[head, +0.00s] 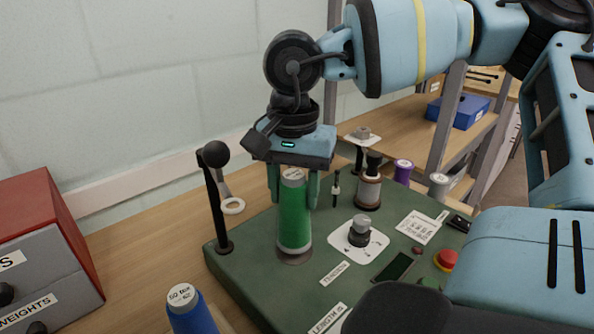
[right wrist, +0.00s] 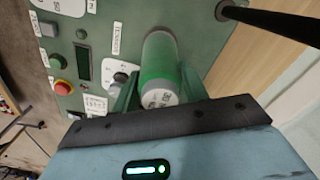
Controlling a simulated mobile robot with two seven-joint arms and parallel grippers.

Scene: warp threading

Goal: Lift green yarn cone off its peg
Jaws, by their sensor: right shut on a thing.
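The green yarn cone (head: 294,217) stands upright at the left part of the green machine panel (head: 240,262), over a round base. My right gripper (head: 293,192) points down from above with its fingers on either side of the cone's upper part, shut on it. In the right wrist view the cone (right wrist: 160,65) sits between the two fingers (right wrist: 158,90), its labelled top towards the camera. The peg is hidden inside or under the cone. I cannot tell whether the cone's bottom is clear of its base. My left gripper is not in view.
A black-knobbed lever (head: 215,195) rises close left of the cone. A dial (head: 359,232), a red button (head: 446,260) and a brown spool (head: 368,190) are to its right. A blue cone (head: 190,312) stands in front. A drawer unit (head: 45,250) is at the left.

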